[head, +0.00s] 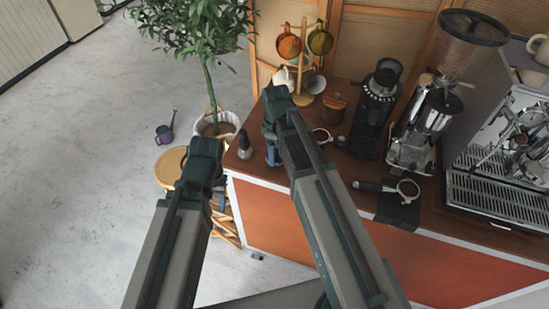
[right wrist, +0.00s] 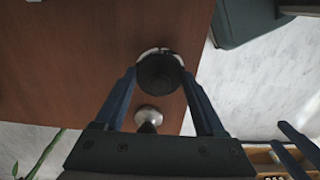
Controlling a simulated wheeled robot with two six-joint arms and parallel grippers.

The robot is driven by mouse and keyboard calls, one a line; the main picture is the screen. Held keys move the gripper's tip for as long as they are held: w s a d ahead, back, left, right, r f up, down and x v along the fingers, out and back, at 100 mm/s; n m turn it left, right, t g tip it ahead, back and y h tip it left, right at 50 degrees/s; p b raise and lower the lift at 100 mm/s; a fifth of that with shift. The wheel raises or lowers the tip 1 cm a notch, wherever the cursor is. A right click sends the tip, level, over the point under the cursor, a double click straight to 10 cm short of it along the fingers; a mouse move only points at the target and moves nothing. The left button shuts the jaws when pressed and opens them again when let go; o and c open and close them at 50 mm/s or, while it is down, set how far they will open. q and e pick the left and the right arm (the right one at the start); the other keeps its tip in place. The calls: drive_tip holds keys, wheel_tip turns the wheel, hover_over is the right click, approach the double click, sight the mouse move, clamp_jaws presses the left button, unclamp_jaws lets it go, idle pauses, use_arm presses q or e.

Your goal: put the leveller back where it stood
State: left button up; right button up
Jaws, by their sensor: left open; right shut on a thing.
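My right gripper (head: 273,153) is over the left end of the brown counter (head: 262,167). In the right wrist view its blue fingers are shut on a round black-topped thing with a silvery rim, which looks like the leveller (right wrist: 158,72). The arm hides the leveller in the head view. I cannot tell whether it touches the counter. A tamper-like piece with a dark handle (head: 245,147) stands just left of the right gripper; its silvery part shows in the right wrist view (right wrist: 147,116). My left gripper (head: 218,196) is open, off the counter's left end.
A portafilter (head: 408,189) lies on a dark mat (head: 398,212). Grinders (head: 377,110) and an espresso machine (head: 505,150) stand to the right. A mug rack (head: 304,60) and a wooden-lidded jar (head: 333,106) are behind. A stool (head: 171,165) and potted plant (head: 210,50) are left.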

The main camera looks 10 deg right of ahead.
wheel_tip(320, 180, down, 3)
drive_tip(key=shift+r+b, duration=0.2)
drive_tip(key=shift+b, duration=0.7)
drive_tip(key=shift+a+f, duration=0.1)
drive_tip(key=shift+a, duration=0.05)
use_arm(q)
drive_tip(key=f, duration=0.1)
drive_tip(key=a+f, duration=0.1)
drive_tip(key=shift+f, duration=0.3)
drive_tip(key=shift+f, duration=0.15)
use_arm(e)
drive_tip(key=o, duration=1.5)
